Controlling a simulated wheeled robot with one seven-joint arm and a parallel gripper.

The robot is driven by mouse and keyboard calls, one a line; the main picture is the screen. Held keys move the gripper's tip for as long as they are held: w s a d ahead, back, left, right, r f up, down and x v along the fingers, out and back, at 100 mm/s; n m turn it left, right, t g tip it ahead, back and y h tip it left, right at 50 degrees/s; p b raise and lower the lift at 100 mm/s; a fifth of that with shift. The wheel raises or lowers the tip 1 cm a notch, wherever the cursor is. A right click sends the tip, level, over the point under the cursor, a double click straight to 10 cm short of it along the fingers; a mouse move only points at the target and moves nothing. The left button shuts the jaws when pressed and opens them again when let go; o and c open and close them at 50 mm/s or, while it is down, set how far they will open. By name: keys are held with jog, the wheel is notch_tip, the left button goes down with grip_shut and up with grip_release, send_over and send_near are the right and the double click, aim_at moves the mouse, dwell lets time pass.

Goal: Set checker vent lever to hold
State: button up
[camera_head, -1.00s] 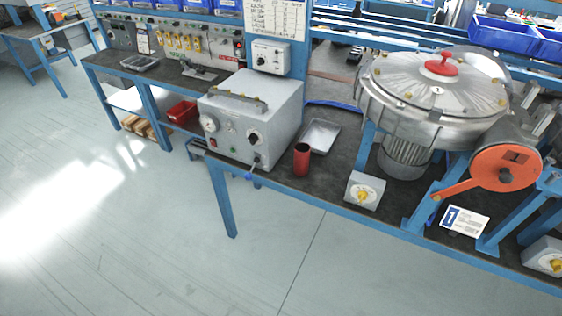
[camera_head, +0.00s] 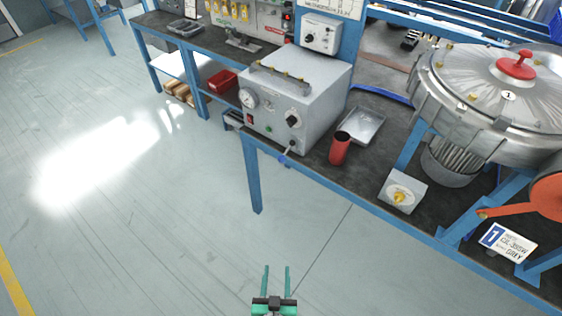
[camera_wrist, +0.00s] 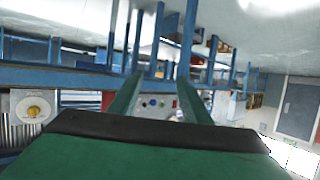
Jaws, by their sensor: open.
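The checker (camera_head: 300,95) is a light grey box with a top handle, standing on the dark bench top. Its front has a round gauge (camera_head: 248,98), a black knob (camera_head: 293,118) and small red and green buttons. The vent lever (camera_head: 285,156), small with a blue end, sticks out low at the front near the bench edge. Its exact setting is too small to read. My gripper (camera_head: 276,268) is open and empty at the bottom of the head view, over the floor and well apart from the checker. Its green fingers (camera_wrist: 158,92) also show in the wrist view.
A red cup (camera_head: 340,148) and a metal tray (camera_head: 362,124) stand right of the checker. Further right are a yellow-knob box (camera_head: 403,192) and a large blower housing (camera_head: 490,90). A blue bench leg (camera_head: 252,175) stands below. The floor in front is clear.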

jog(key=w+m+t+h, duration=0.1)
jog(key=w+m+h, duration=0.1)
jog(key=w, duration=1.3)
jog(key=m+t+h, duration=0.2)
jog(key=m+h, duration=0.1)
jog(key=h, duration=0.1)
send_near(281, 160)
jog(key=w+f, duration=0.1)
jog(key=w, duration=0.1)
jog(key=x, duration=0.9)
jog(key=shift+d+f, duration=0.1)
jog(key=shift+d, duration=0.1)
